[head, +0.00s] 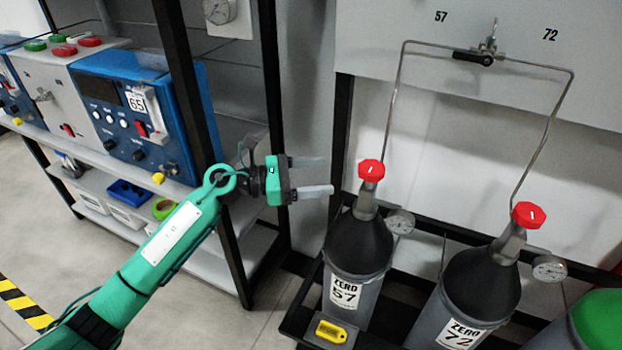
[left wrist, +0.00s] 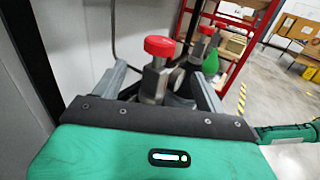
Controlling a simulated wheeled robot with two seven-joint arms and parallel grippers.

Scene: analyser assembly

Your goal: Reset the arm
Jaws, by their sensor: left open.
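My left arm comes in from the lower left in the head view. Its green gripper (head: 318,176) is open and empty, with its two fingers pointing right toward the red valve knob (head: 371,170) of cylinder 57 (head: 343,292). There is a gap between the fingertips and that knob. In the left wrist view the open fingers (left wrist: 158,82) frame a red knob (left wrist: 160,46) and its metal valve, which stand beyond them. A second red knob (left wrist: 207,30) shows farther back. My right gripper is not in view.
Cylinder 72 (head: 477,292) with a red knob (head: 528,214) stands at the right. Metal tubing (head: 398,100) runs up to the wall panel. A black-framed shelf (head: 215,120) with blue analysers (head: 135,115) stands at the left, close behind my arm. Floor at the lower middle is clear.

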